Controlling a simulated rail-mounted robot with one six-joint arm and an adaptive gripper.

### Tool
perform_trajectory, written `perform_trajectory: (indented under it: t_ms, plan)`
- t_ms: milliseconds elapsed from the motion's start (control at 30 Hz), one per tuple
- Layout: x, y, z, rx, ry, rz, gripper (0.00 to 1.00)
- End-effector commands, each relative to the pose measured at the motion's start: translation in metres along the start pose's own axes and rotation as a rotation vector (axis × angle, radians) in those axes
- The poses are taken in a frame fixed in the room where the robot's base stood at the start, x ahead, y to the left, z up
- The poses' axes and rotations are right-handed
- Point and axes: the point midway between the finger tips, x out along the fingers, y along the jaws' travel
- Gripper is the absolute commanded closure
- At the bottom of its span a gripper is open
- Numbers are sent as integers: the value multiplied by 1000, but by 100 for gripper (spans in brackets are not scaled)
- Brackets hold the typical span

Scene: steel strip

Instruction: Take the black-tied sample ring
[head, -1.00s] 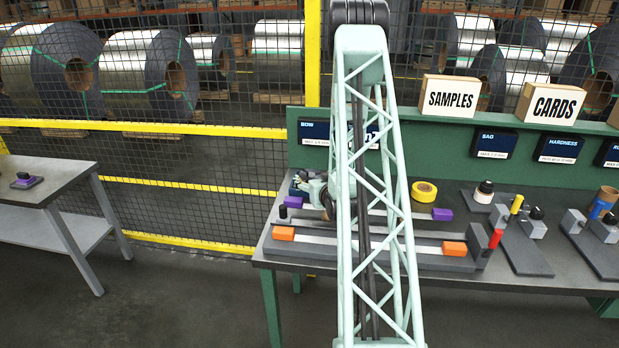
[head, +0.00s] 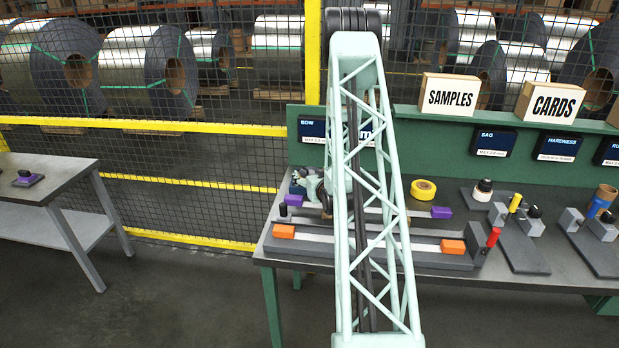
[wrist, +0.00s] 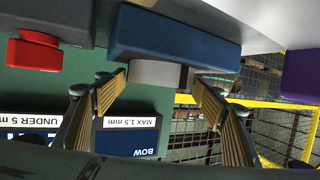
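In the head view my gripper is at the left end of the bench (head: 500,287), partly hidden behind my lattice arm.
A SAMPLES box (head: 450,95) stands on the back ledge. A mesh fence (head: 200,210) stands behind.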

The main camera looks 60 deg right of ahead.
Motion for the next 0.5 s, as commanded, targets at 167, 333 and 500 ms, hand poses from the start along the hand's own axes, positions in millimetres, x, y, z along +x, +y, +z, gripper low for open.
perform_trajectory:
  t_ms: [167, 333, 500]
  plan:
    - [0, 0, 0, 0, 0, 0, 53]
    - [0, 0, -1, 0, 2, 0, 68]
    - [-1, 0, -3, 0, 2, 0, 68]
